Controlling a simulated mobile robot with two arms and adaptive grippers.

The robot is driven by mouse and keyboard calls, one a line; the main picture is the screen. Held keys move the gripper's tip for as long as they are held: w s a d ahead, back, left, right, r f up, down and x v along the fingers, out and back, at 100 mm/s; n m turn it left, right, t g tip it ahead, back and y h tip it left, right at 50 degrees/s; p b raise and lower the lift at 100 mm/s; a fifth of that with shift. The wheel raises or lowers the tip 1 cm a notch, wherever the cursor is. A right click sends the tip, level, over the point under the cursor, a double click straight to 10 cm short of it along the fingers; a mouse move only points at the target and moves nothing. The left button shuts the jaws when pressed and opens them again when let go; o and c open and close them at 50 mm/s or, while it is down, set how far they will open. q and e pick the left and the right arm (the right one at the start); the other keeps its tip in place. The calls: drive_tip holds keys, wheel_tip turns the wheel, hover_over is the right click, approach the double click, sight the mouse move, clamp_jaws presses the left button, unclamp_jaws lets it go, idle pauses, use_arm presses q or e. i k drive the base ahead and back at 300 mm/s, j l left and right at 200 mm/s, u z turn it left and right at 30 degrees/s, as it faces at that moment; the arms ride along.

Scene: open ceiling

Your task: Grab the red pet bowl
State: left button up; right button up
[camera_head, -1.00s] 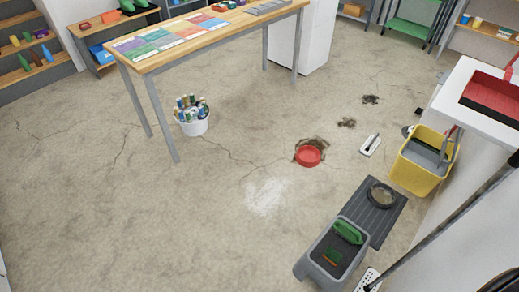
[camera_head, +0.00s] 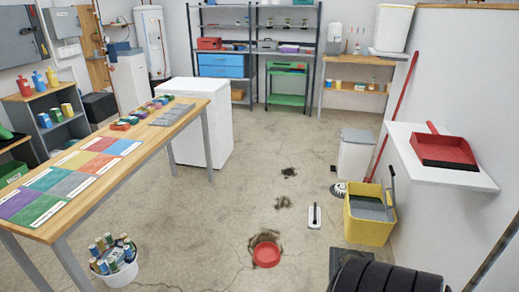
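The red pet bowl (camera_head: 266,255) sits on the concrete floor near the bottom middle of the head view. A dark brown dirt patch lies on the floor around its far side. Neither of my grippers shows in the head view.
A wooden table (camera_head: 150,140) with coloured cards stands at left, a white bucket (camera_head: 122,275) of bottles beside its leg. A black ribbed object (camera_head: 385,277) fills the bottom right. Floor behind the bowl is mostly clear.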

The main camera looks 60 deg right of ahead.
sight(267, 255)
drive_tip(key=i+z, duration=0.65)
drive_tip(key=z, duration=0.15)
drive_tip(key=i+j+z, duration=0.15)
drive_tip(key=i+z, duration=0.25)
drive_tip(key=k, duration=0.1)
